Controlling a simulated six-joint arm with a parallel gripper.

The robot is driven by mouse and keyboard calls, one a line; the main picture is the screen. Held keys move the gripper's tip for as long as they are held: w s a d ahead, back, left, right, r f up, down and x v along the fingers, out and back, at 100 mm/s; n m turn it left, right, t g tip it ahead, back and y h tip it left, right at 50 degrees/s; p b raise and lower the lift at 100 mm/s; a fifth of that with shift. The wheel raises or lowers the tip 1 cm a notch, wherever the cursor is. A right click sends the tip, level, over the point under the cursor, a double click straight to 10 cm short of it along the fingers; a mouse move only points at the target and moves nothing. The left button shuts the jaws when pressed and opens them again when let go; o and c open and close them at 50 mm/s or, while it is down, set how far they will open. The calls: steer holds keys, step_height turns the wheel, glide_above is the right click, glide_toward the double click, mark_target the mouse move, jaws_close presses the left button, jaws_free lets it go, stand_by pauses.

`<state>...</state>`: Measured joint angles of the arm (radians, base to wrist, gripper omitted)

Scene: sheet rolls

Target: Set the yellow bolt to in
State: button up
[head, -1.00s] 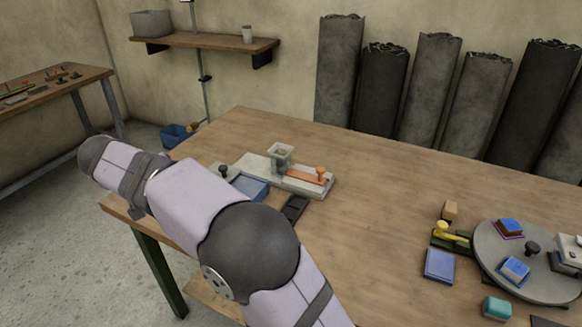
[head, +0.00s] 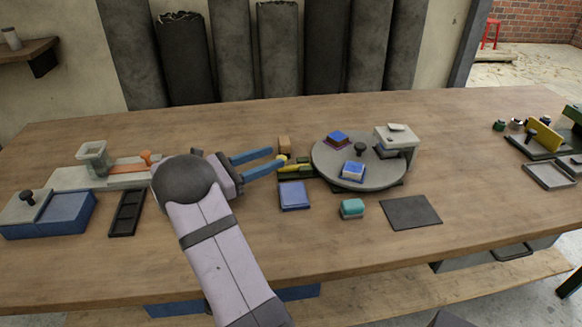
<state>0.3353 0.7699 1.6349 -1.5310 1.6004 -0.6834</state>
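The yellow bolt (head: 283,160) sits on a small dark green base (head: 298,172) at the left edge of the round grey turntable (head: 335,178). My gripper (head: 280,160) is above the table with its two blue fingers apart, pointing right at the bolt. The fingertips are at or very near the bolt's knob and partly cover it. I cannot tell whether they touch it. Nothing shows held between the fingers.
A wooden block (head: 284,144) stands just behind the bolt and a blue tray (head: 294,196) lies in front. The turntable carries blue blocks (head: 353,170) and a black knob. The table's front middle is clear.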

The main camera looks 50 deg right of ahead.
steer(key=shift+s+d+f+n, duration=0.3)
steer(key=shift+d+f, duration=0.05)
steer(key=shift+f, duration=0.3)
steer(key=shift+x, duration=3.65)
